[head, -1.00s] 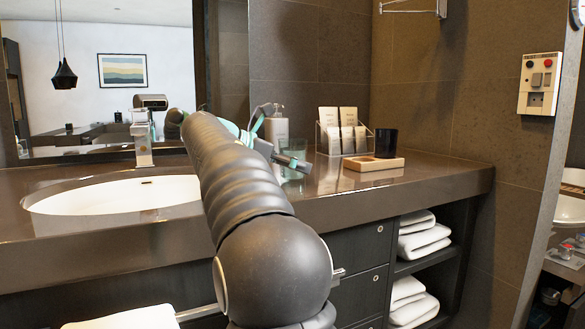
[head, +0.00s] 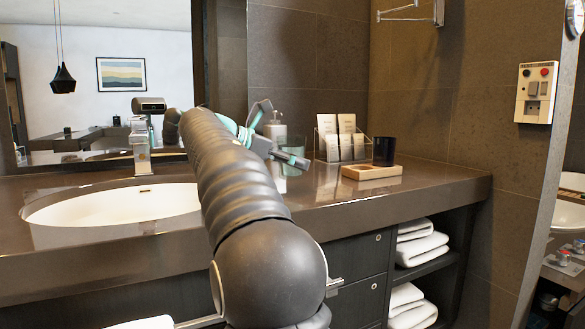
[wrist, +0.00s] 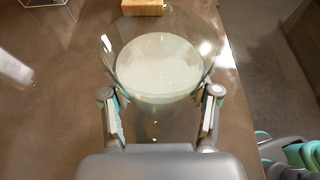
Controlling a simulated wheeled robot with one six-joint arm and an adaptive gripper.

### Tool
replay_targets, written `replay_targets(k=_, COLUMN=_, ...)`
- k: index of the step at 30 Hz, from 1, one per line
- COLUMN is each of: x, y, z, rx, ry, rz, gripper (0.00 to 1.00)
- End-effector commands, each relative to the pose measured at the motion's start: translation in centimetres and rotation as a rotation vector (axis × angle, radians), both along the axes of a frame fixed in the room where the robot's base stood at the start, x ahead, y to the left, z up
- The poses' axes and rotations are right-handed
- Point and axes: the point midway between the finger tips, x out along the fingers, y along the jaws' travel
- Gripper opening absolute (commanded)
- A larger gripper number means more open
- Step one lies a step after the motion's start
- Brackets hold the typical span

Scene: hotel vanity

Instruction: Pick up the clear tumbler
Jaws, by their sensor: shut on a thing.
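The clear tumbler (wrist: 160,65) is between my gripper's fingers in the wrist view, its round rim and pale base seen from above. My gripper (wrist: 160,103) is shut on it, with a finger pad against each side. In the head view the tumbler (head: 293,162) is a faint clear shape behind my gripper (head: 282,140), over the dark vanity counter. The arm partly hides it there. I cannot tell whether its base touches the counter.
A wooden tray (head: 371,172) with a black cup (head: 384,151) stands to the right. A clear card holder (head: 341,140) and a soap dispenser (head: 275,130) stand behind. The sink (head: 115,212) and faucet (head: 141,135) are left. The counter's front right is clear.

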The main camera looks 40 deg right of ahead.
Motion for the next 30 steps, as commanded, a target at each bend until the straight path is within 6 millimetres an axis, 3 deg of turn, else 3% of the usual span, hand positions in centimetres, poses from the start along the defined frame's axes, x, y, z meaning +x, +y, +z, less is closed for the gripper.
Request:
replay_targets(k=2, x=0.0, y=0.0, z=1.8, rx=-0.002, ry=-0.002, rz=-0.001, gripper=0.02)
replay_targets(k=18, x=-9.8, y=-0.4, z=7.1, rx=-0.001, ry=-0.003, rz=-0.001, gripper=0.02)
replay_targets(k=30, x=-11.7, y=-0.5, z=8.1, rx=0.0, ry=0.0, rz=0.001, gripper=0.02)
